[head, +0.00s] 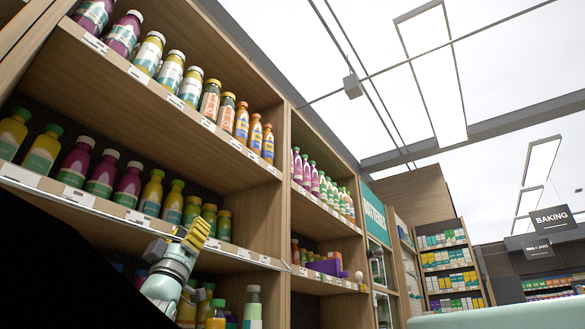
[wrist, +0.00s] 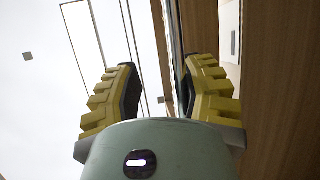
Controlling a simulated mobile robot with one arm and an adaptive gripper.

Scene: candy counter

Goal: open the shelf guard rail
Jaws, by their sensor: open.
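My gripper (head: 199,232), with yellow ribbed fingers, is in front of this shelf edge, pointing up. Part of the rail is hidden behind it. In the wrist view my gripper (wrist: 160,88) is open, with a wide gap between the fingers. A narrow strip (wrist: 171,45) passes between them, nearer the right finger; I cannot tell if it is the rail or touches a finger.
Juice bottles (head: 105,174) stand in rows on the shelves, close behind the front edges. A wooden upright (head: 282,150) divides the shelving. Open aisle lies to the right.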

